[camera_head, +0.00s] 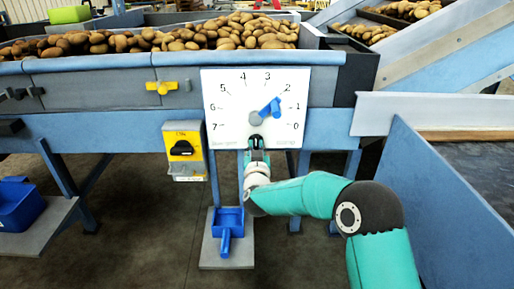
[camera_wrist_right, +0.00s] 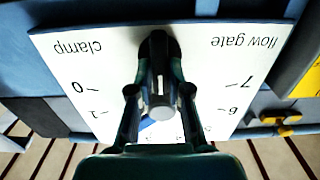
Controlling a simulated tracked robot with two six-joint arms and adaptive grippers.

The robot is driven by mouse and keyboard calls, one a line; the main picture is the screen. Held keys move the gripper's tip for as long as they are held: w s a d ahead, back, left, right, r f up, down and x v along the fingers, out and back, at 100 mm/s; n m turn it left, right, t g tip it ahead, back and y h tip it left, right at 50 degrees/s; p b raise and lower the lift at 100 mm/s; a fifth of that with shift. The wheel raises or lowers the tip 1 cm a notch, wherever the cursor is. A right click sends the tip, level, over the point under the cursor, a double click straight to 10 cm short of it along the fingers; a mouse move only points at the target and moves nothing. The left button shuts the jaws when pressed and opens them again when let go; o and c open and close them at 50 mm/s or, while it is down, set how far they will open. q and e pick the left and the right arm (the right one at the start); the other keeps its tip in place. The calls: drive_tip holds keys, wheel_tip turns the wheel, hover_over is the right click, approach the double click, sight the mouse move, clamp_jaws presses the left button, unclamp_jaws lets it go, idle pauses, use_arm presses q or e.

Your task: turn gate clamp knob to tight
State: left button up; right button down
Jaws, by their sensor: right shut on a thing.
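A white dial plate (camera_head: 222,92) is on the grader's front, marked 0 to 7, with a blue lever (camera_head: 271,107) on a grey hub pointing between 1 and 2. My right gripper (camera_head: 256,141) is at the plate's lower middle, below the hub. In the right wrist view, the plate (camera_wrist_right: 75,60) appears upside down with the words "clamp" and "flow gate". Between these words is the dark clamp knob (camera_wrist_right: 158,45) with a grey bar. My right gripper (camera_wrist_right: 159,80) is shut on it, a finger on each side. In the head view my gripper hides the knob. My left gripper is not in view.
A yellow box (camera_head: 190,165) with a black rotary switch hangs left of the plate. A yellow knob (camera_head: 162,87) is above it. Potatoes (camera_head: 240,32) fill the trough above. A blue scoop (camera_head: 226,228) stands below. A blue side wall (camera_head: 430,200) is at right.

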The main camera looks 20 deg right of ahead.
drive_tip(key=m+b, duration=0.2)
drive_tip(key=shift+f+b, duration=0.2)
drive_tip(key=shift+b, duration=0.15)
drive_tip(key=m+b, duration=0.4)
drive_tip(key=m, duration=0.1)
drive_tip(key=m+b, duration=0.5)
drive_tip(key=d+m+b, duration=0.1)
drive_tip(key=m+b, duration=0.3)
drive_tip(key=m, duration=0.2)
drive_tip(key=shift+f, duration=0.3)
drive_tip(key=shift+b, duration=0.3)
drive_tip(key=c, duration=1.1)
unclamp_jaws()
drive_tip(key=shift+s+a+r, duration=0.1)
